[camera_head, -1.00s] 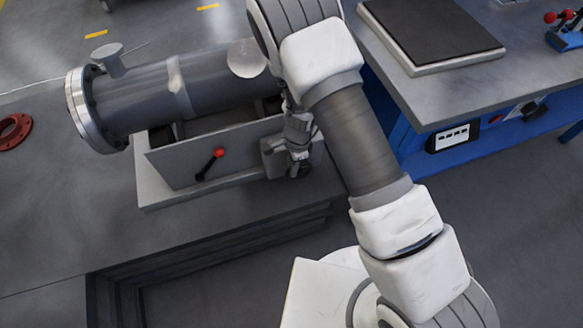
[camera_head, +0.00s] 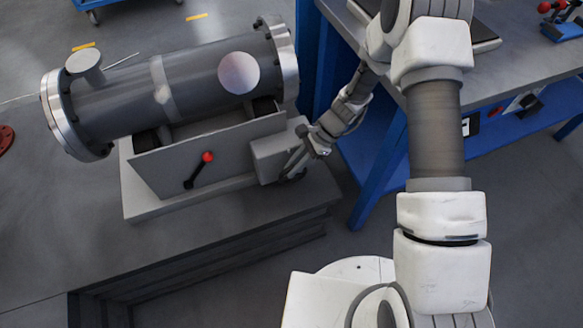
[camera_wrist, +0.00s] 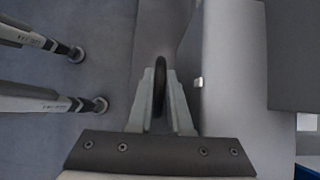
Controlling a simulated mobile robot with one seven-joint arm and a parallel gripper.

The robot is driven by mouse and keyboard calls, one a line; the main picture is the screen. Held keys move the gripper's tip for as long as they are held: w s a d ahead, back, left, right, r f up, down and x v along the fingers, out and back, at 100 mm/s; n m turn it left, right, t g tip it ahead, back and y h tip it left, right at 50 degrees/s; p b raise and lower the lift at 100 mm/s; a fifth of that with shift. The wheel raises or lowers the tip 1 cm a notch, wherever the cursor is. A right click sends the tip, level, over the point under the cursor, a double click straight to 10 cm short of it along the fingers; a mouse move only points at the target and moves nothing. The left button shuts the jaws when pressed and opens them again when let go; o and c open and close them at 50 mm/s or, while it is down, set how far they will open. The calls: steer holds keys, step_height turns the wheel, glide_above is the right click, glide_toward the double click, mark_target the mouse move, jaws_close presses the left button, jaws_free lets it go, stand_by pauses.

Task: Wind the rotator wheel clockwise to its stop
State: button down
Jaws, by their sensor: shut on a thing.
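The rotator wheel shows edge-on as a thin dark disc (camera_wrist: 161,72) in the wrist view. My gripper (camera_wrist: 162,90) is shut on its rim, one finger on each side. In the head view my gripper (camera_head: 297,166) reaches down from the upper right to the right end of the rotator base, beside a grey box (camera_head: 272,155). The wheel is mostly hidden there, so its turn angle cannot be told. The grey flanged shell (camera_head: 120,103) lies across the rotator above the box.
A lever with a red knob (camera_head: 207,157) stands on the rotator's front panel. The blue-framed bench (camera_head: 372,185) stands close on the right, behind my arm. A red ring (camera_head: 5,138) lies at the far left. The grey table front (camera_head: 100,245) is clear.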

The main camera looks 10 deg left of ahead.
steer(key=shift+d, duration=0.1)
stand_by(0.3)
steer(key=c, duration=1.1)
jaws_free()
steer(key=shift+w+r, duration=0.1)
steer(key=p+v, duration=0.2)
steer(key=v, duration=0.5)
steer(key=shift+d, duration=0.25)
steer(key=shift+r, duration=0.1)
